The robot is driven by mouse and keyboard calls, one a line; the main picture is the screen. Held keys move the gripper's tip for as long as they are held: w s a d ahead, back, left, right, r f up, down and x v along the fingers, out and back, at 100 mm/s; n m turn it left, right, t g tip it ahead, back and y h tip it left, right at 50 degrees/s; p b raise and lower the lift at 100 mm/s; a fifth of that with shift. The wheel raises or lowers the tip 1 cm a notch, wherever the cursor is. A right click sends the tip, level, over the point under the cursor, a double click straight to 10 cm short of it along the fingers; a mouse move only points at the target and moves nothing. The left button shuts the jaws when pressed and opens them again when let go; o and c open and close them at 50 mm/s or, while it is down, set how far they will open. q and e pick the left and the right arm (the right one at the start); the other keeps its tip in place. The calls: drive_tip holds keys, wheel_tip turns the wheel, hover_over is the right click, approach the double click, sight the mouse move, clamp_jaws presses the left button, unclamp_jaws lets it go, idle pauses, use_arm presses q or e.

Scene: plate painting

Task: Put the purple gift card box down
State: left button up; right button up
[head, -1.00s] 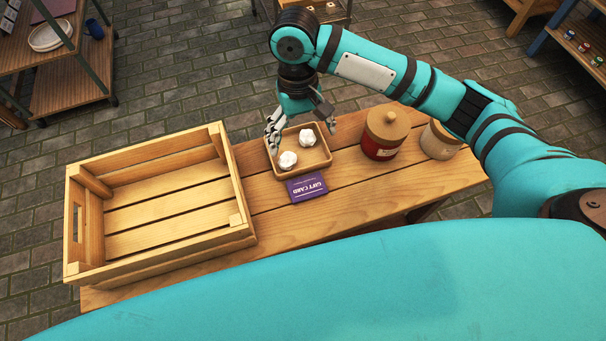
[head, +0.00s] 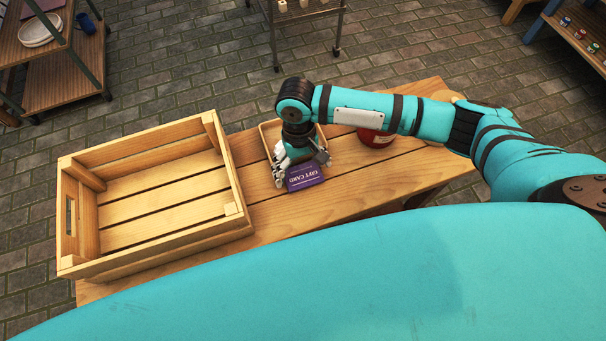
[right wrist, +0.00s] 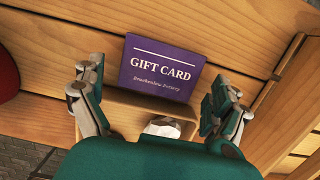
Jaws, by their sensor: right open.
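The purple gift card box (head: 305,178) lies on the wooden table (head: 285,218), to the right of the wooden crate and at the near edge of a small wooden tray (head: 268,136). It also shows in the right wrist view (right wrist: 162,71), with its label facing up. My right gripper (head: 300,174) is over the tray and the far edge of the box. In the right wrist view its fingers (right wrist: 155,98) are spread wide, one on each side of the box, with nothing between them held. My left gripper is not in view.
A large empty wooden crate (head: 150,262) stands on the left of the table. A white crumpled piece (right wrist: 163,128) shows in the tray. A red jar (head: 374,138) stands to the right, partly behind my arm. The table's front right is clear.

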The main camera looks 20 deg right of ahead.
drive_tip(key=shift+s+f, duration=0.1)
drive_tip(key=shift+f, duration=0.5)
drive_tip(key=c, duration=0.9)
drive_tip(key=shift+r, duration=0.1)
drive_tip(key=shift+r, duration=0.4)
drive_tip(key=r, duration=0.3)
drive_tip(key=shift+s, duration=0.2)
drive_tip(key=s+d+r+p, duration=0.1)
drive_tip(key=s, duration=1.4)
drive_tip(key=shift+s, duration=0.3)
